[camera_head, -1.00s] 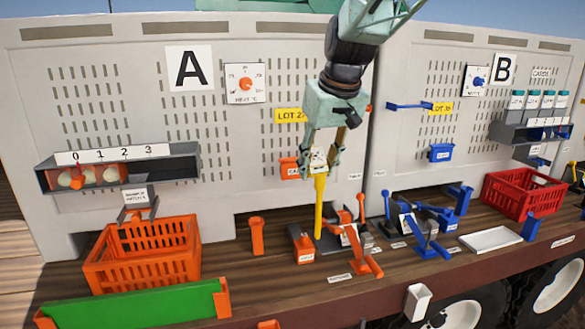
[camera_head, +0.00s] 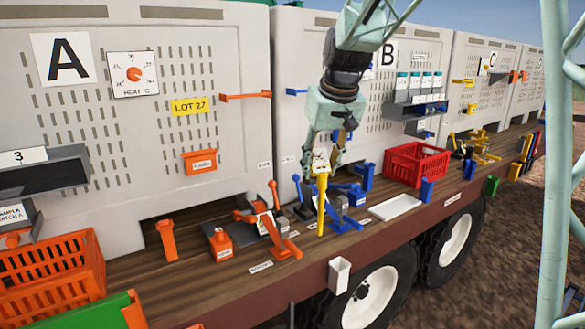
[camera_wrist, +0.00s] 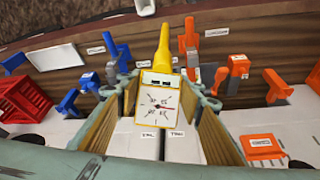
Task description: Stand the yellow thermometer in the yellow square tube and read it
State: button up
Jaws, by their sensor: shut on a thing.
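My gripper (camera_head: 321,165) is shut on the yellow thermometer (camera_head: 322,200), holding it by its dial head. Its yellow stem points straight down in the head view, in front of the blue tools of station B. In the wrist view the gripper (camera_wrist: 163,88) has its fingers on both sides of the square white dial (camera_wrist: 158,104), which has a yellow rim and a red pointer; the numbers are too small to read. Yellow fixtures (camera_head: 481,146) stand on the deck at station C, to the right. I cannot single out the yellow square tube among them.
Blue tools (camera_head: 346,212) stand close behind the stem, and an orange clamp (camera_head: 268,226) is to its left. A red crate (camera_head: 416,164) and a white tray (camera_head: 398,206) lie to the right. A pale green post (camera_head: 554,160) crosses the right side.

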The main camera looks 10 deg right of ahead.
jog(key=s+d+f+m+b, duration=0.1)
jog(key=d+f, duration=0.1)
jog(key=d, duration=0.8)
jog(key=shift+s+d+f+m+h+b, duration=0.2)
jog(key=shift+s+m+h+b, duration=0.1)
jog(key=shift+m+b, duration=0.1)
jog(key=shift+w, duration=0.1)
